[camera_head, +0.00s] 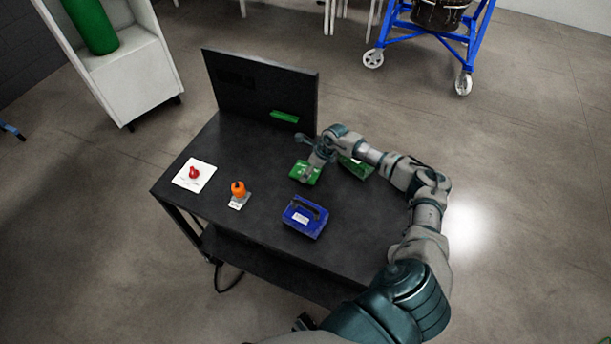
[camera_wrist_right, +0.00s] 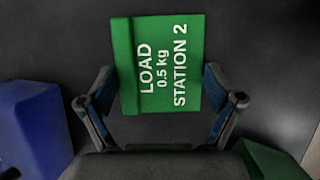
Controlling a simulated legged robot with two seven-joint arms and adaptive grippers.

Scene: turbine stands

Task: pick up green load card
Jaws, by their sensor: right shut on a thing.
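The green load card (camera_wrist_right: 192,100) fills the upper middle of the right wrist view, with white text reading LOAD 0.5 kg STATION 2. My right gripper (camera_wrist_right: 162,88) has one finger at each side edge of the card and is shut on it. In the head view, the green card (camera_head: 304,174) is at the middle of the dark table (camera_head: 262,235), under my right gripper (camera_head: 312,165). From these views I cannot tell whether the card touches the tabletop. My left gripper is not in view.
Another green object (camera_head: 357,168) is just right of the gripper. An orange knob (camera_head: 238,188) and a red knob on a white plate (camera_head: 193,174) are left. An upright black panel (camera_head: 250,85) bounds the back.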

